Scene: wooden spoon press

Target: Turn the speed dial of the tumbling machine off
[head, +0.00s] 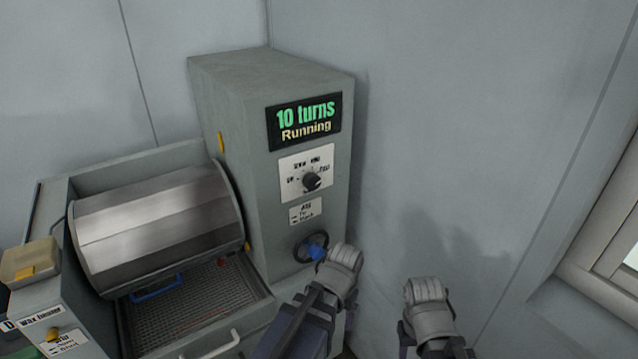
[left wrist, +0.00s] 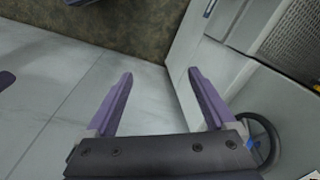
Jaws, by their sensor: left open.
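The speed dial (head: 311,181) is a small black knob on a white scale plate (head: 290,164) on the front of the grey tumbling machine (head: 262,160). Its pointer seems to aim up and right, but the labels are too small to read surely. The display (head: 305,121) above reads "10 turns" and "Running". My left gripper (head: 295,335) is below the dial, apart from it, near a black handwheel (head: 302,252) with a blue knob (head: 317,253). In the left wrist view it (left wrist: 160,85) is open and empty. My right gripper (head: 436,346) is at the bottom edge, its fingers mostly out of view.
A metal drum (head: 155,225) sits left of the control cabinet, above a perforated tray (head: 190,305). A wax heater (head: 40,325) stands at the lower left. The wall right of the machine is bare. A window frame (head: 600,240) is at the far right.

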